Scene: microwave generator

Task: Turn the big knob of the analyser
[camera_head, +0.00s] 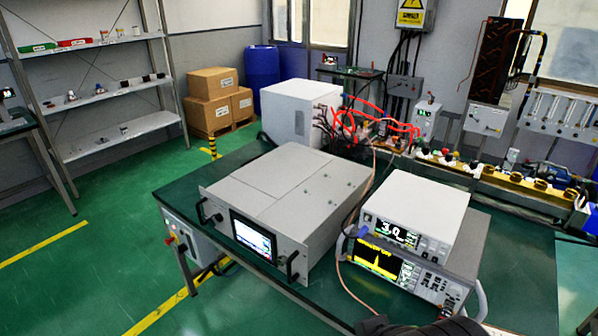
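The analyser (376,262) is the lower unit of a two-unit stack at the table's right front. Its dark screen shows a yellow trace with one tall peak. Its front panel (426,284), right of the screen, holds buttons and round controls. They are too small for me to tell the big knob or its angle surely. A dark shape at the bottom edge, just in front of the analyser, seems to be the end of my arm. My gripper's fingers cannot be made out there, and I cannot tell whether they touch anything.
A light box with a display (420,222) sits on the analyser. A wide grey rack unit (290,205) with a blue-white screen stands to the left. A copper-coloured cable (341,275) runs down between them. The green table top (512,290) is bare at the right.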

